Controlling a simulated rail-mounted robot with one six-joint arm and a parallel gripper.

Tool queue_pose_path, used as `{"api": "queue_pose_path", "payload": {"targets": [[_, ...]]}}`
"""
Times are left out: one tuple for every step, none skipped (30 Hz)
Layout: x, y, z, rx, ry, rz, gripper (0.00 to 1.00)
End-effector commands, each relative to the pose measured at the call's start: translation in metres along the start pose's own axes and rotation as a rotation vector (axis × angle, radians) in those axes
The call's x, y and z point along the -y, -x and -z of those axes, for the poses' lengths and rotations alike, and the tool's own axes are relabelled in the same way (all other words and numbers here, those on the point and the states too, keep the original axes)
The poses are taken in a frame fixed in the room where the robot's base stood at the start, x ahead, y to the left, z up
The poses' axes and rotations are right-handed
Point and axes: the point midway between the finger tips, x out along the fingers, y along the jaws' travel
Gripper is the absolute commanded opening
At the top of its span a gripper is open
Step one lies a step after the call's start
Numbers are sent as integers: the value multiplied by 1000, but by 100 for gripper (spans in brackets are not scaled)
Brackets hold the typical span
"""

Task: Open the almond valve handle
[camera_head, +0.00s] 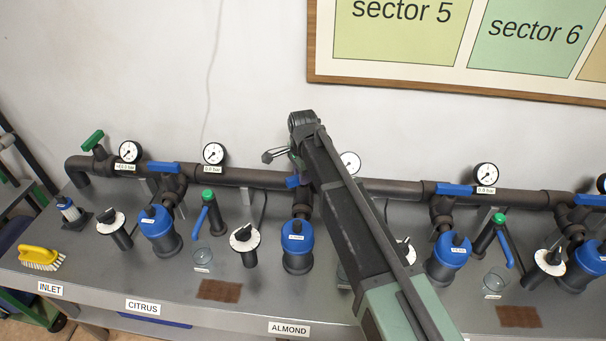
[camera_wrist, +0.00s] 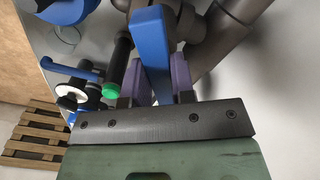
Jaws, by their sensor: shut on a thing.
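The almond valve handle is a blue lever. In the head view only a small blue part of it (camera_head: 293,181) shows on the grey pipe, left of my arm and above the blue-capped almond filter (camera_head: 297,245). In the wrist view the blue handle (camera_wrist: 151,55) runs up between the purple fingers of my gripper (camera_wrist: 158,82), which is shut on it. The handle's near end is hidden behind the gripper's dark plate. In the head view my arm hides the gripper's fingers and most of the handle. The ALMOND label (camera_head: 289,328) is on the bench's front edge.
The citrus blue handle (camera_head: 163,167) and another blue handle (camera_head: 455,189) lie along the pipe on either side. Round gauges (camera_head: 213,153) stand above it. A green-topped tap (camera_head: 208,205) and a dial (camera_head: 244,240) stand left of the almond filter. A yellow brush (camera_head: 40,257) lies far left.

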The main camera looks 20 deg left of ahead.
Motion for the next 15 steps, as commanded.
{"api": "queue_pose_path", "payload": {"targets": [[0, 0, 0, 0, 42, -1, 0], [0, 0, 0, 0, 70, -1, 0], [0, 0, 0, 0, 108, -1, 0], [0, 0, 0, 0, 137, -1, 0], [0, 0, 0, 0, 165, -1, 0], [0, 0, 0, 0, 203, -1, 0], [0, 0, 0, 0, 232, -1, 0], [0, 0, 0, 0, 260, -1, 0], [0, 0, 0, 0, 298, -1, 0], [-1, 0, 0, 0, 327, -1, 0], [-1, 0, 0, 0, 355, -1, 0], [-1, 0, 0, 0, 393, -1, 0], [-1, 0, 0, 0, 422, -1, 0], [-1, 0, 0, 0, 450, -1, 0], [-1, 0, 0, 0, 488, -1, 0]]}}
